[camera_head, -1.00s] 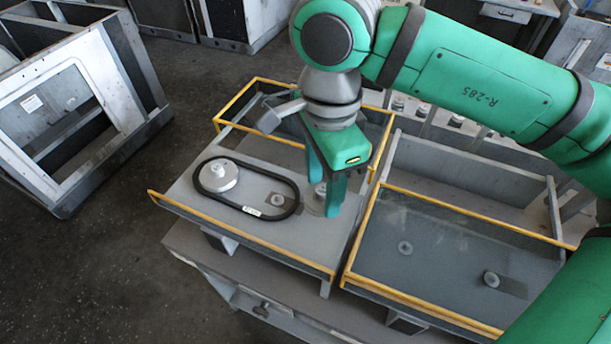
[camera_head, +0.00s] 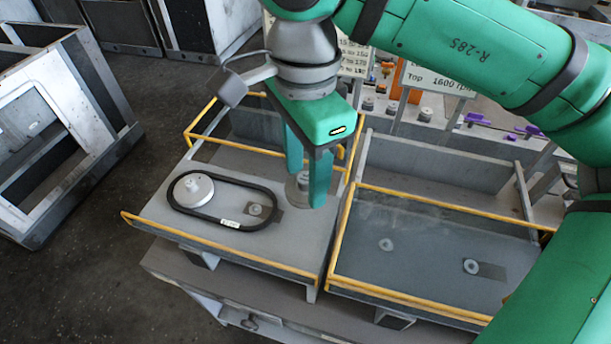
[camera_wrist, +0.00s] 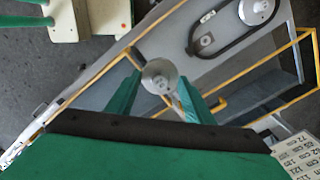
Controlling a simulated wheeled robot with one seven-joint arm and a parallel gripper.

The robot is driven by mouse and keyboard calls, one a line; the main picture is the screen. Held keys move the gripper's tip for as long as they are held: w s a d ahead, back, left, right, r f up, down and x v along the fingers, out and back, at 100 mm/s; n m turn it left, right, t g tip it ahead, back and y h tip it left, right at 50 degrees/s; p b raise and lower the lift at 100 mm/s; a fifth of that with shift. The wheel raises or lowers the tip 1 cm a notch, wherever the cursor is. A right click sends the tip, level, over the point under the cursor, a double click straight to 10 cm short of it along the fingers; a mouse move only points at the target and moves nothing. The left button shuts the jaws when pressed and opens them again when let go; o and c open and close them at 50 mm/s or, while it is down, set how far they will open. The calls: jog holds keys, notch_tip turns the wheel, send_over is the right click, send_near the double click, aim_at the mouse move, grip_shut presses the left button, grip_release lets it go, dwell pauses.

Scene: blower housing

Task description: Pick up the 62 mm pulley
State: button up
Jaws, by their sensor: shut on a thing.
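My gripper (camera_head: 306,196) is shut on a grey metal pulley (camera_head: 297,188), its fingers on either side of it. The wrist view also shows the pulley (camera_wrist: 159,76) between the green fingertips. It appears held a little above the grey left tray (camera_head: 170,217). Its size marking cannot be read, and a finger hides part of it. A larger pale pulley (camera_head: 193,189) sits inside the left end of a black belt loop (camera_head: 193,216) on the tray. A small grey hub (camera_head: 255,210) sits inside its right end.
The right tray (camera_head: 425,285) has yellow rails and two small round parts (camera_head: 386,244) (camera_head: 471,266). Yellow rails (camera_head: 220,257) edge the left tray. Signs (camera_head: 435,78) and small parts stand behind. A grey frame (camera_head: 50,130) stands on the floor at left.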

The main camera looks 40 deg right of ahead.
jog(key=shift+s+r, duration=0.1)
jog(key=s+a+r, duration=0.2)
jog(key=s+a, duration=0.2)
jog(key=s, duration=0.4)
dwell(0.7)
jog(key=shift+w, duration=0.1)
